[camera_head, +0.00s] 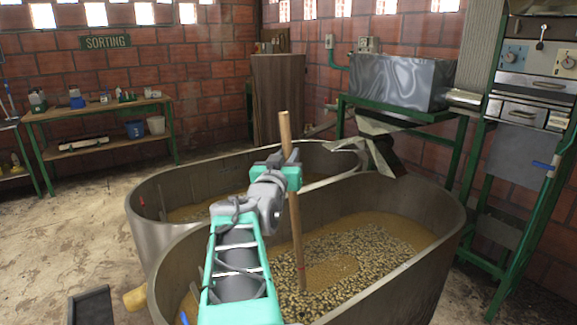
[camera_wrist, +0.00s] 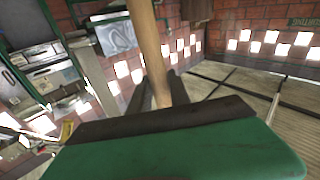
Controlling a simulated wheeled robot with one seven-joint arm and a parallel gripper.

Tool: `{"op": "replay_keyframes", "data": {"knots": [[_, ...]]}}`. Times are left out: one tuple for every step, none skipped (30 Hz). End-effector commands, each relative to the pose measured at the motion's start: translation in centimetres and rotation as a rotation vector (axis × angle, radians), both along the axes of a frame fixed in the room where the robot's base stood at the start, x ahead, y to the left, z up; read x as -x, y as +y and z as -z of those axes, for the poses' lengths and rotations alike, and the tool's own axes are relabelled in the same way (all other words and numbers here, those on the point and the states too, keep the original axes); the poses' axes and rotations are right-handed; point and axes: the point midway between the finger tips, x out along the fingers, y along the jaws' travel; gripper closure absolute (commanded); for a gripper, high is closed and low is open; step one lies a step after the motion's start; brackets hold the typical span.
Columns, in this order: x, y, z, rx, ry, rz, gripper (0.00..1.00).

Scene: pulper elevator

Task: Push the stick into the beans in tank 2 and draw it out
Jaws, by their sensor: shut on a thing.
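A wooden stick (camera_head: 296,225) stands nearly upright, leaning slightly, over the nearer concrete tank (camera_head: 440,235). Its lower end meets the beans (camera_head: 345,255), which lie in brownish liquid; how deep it goes cannot be told. A reddish mark shows near its lower end. My gripper (camera_head: 290,172) is shut around the upper part of the stick, above the tank. In the wrist view the stick (camera_wrist: 150,50) runs between the dark fingers (camera_wrist: 170,88). No number shows on either tank.
A second tank (camera_head: 150,235) with brownish contents stands behind and left, touching or close to the nearer one. A metal hopper (camera_head: 400,82) on a green frame and a control machine (camera_head: 530,100) stand at right. A green workbench (camera_head: 95,115) is at left. Floor at left is open.

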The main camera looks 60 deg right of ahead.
Motion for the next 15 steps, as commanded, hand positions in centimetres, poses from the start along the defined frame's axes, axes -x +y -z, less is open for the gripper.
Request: {"op": "replay_keyframes", "data": {"knots": [[0.0, 0.0, -1.4, 0.003, -0.003, 0.0, 1.0], [0.0, 0.0, -1.9, 0.003, -0.004, -0.001, 1.0], [0.0, 0.0, -2.6, 0.004, -0.004, -0.001, 1.0], [0.0, 0.0, -3.1, 0.003, -0.004, -0.001, 1.0], [0.0, 0.0, -3.5, 0.003, -0.003, -0.001, 1.0], [0.0, 0.0, -4.2, 0.003, -0.003, -0.001, 1.0], [0.0, 0.0, -4.6, 0.003, -0.003, -0.001, 1.0], [0.0, 0.0, -5.1, 0.003, -0.003, -0.001, 1.0], [0.0, 0.0, -5.8, 0.003, -0.004, -0.001, 1.0], [0.0, 0.0, -6.3, 0.004, -0.004, -0.001, 1.0], [0.0, 0.0, -6.8, 0.004, -0.004, -0.001, 1.0], [0.0, 0.0, -7.4, 0.003, -0.003, 0.0, 1.0], [0.0, 0.0, -7.9, 0.002, -0.003, 0.001, 1.0], [0.0, 0.0, -8.4, 0.003, -0.002, 0.001, 1.0], [0.0, 0.0, -9.0, 0.003, -0.003, -0.001, 1.0]]}}
